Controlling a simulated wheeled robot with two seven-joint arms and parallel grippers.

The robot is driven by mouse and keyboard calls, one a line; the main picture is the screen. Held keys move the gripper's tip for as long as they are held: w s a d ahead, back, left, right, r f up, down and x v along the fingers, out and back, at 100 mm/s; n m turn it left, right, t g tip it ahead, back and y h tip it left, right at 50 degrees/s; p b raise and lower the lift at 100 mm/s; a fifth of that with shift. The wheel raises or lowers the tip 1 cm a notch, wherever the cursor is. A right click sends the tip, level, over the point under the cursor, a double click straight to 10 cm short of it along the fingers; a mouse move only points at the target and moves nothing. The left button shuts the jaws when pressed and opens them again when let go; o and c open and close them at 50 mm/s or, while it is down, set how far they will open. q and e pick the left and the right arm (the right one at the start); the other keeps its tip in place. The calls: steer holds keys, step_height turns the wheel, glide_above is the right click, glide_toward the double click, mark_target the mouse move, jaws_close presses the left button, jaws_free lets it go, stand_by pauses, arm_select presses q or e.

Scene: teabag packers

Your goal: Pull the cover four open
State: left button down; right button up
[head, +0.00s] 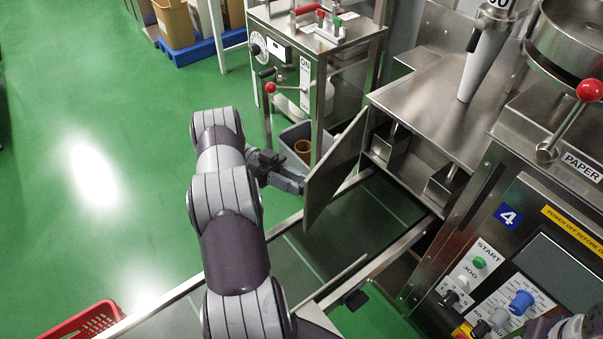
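The cover (337,170) is a flat grey metal panel on the machine marked with a blue number 4 (508,217). It stands swung out from the machine, above the conveyor, and the compartment behind it (405,165) is exposed. My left arm reaches up from the bottom, and my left gripper (287,181) is at the cover's left face, touching it or very close. The fingertips are small and partly hidden there, so I cannot tell whether they grip it. Part of my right arm shows at the bottom right corner; its gripper is out of view.
A dark conveyor (350,232) with metal rails runs below the cover. A grey bin (296,137) and a metal stand (325,60) with a red-knobbed lever are behind it. The control panel (490,290) is at right.

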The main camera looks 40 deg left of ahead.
stand_by(0.3)
arm_select(q)
steer(key=c, duration=0.8)
jaws_free()
steer(key=shift+o, duration=0.2)
steer(key=shift+r, duration=0.1)
steer(key=w+d+r+p, duration=0.1)
steer(key=w+d+r, duration=0.1)
steer(key=d+r, duration=0.8)
steer(key=shift+w+d+r, duration=0.35)
steer(key=shift+w+d, duration=0.05)
steer(key=shift+d, duration=0.3)
steer(key=shift+r, duration=0.1)
